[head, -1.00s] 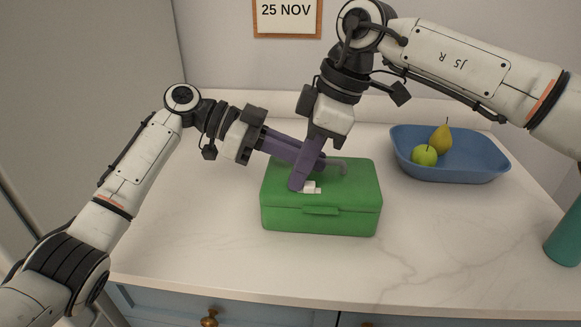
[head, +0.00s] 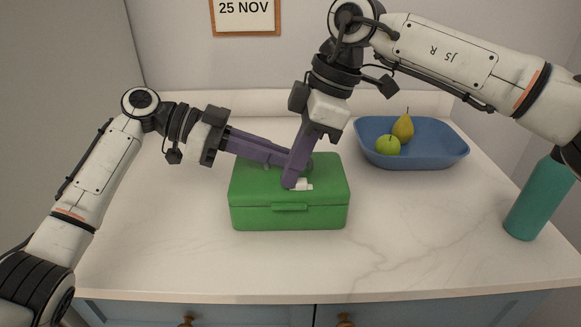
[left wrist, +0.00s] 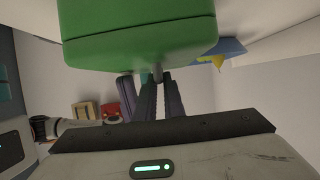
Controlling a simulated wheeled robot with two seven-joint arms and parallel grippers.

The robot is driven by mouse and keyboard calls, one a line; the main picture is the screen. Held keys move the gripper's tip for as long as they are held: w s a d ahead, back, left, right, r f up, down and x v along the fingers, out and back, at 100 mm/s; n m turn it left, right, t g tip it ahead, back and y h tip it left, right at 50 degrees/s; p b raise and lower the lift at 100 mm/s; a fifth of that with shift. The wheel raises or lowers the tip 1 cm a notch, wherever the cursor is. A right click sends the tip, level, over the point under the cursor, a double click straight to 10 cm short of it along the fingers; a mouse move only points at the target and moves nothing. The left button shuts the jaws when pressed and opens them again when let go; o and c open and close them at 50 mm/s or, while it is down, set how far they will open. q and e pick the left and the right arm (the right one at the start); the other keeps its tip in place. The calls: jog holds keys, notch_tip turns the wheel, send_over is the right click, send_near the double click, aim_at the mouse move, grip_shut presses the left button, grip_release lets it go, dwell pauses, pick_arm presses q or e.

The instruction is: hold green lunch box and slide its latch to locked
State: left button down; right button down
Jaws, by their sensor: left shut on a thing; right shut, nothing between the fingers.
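The green lunch box (head: 322,214) stands shut on the counter in the head view and fills the top of the left wrist view (left wrist: 135,38). My left gripper (head: 290,160) reaches in from the left over the lid. In the left wrist view its fingers (left wrist: 160,92) are shut on the box's grey handle (left wrist: 157,74). In the head view the handle is mostly hidden behind my right gripper (head: 289,184). That gripper is shut and empty, pointing down onto the lid. Its tip is at the left side of the small white latch (head: 303,185); whether they touch is hard to tell.
A blue tray (head: 412,157) with a green apple (head: 387,146) and a pear (head: 403,127) stands behind right. A teal bottle (head: 535,205) stands at the right. The counter in front of the box is clear.

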pick_arm(q)
jog(key=shift+w+a, duration=0.1)
pick_arm(e)
jog(key=a, duration=0.3)
jog(key=shift+a, duration=0.2)
jog(key=shift+w+a+r, duration=0.1)
jog(key=shift+r, duration=0.6)
jog(key=v, duration=0.8)
jog(key=shift+r, duration=0.3)
pick_arm(q)
jog(key=c, duration=1.8)
grip_release()
jog(key=shift+o, duration=0.2)
